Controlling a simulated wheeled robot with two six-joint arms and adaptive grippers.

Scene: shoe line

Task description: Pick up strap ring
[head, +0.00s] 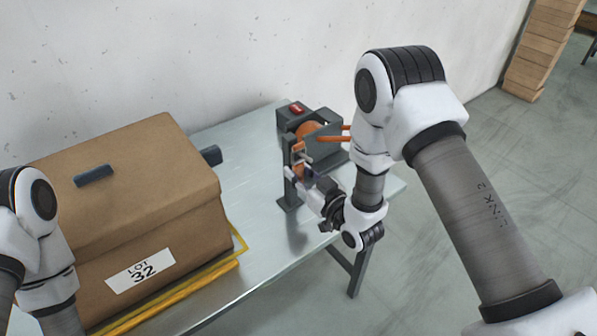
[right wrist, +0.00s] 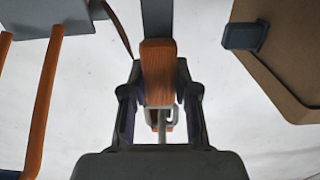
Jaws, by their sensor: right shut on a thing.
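The strap ring (right wrist: 174,115) is a small pale grey loop at the end of a broad orange strap (right wrist: 157,70) in the right wrist view. My right gripper (right wrist: 160,108) has its dark fingers on both sides of the strap end and is shut on the ring. In the head view my right gripper (head: 300,177) is at the front of a dark grey strap stand (head: 323,137) with orange parts, and the ring is too small to make out there. My left arm shows at the left edge, but its gripper is out of view.
A large closed cardboard box (head: 140,200) labelled LOT 32 stands on the metal table (head: 250,185), left of the stand, with a yellow edge under it. Two orange bars (head: 335,131) stick out from the stand towards my right arm. Stacked cartons (head: 541,45) stand far back right.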

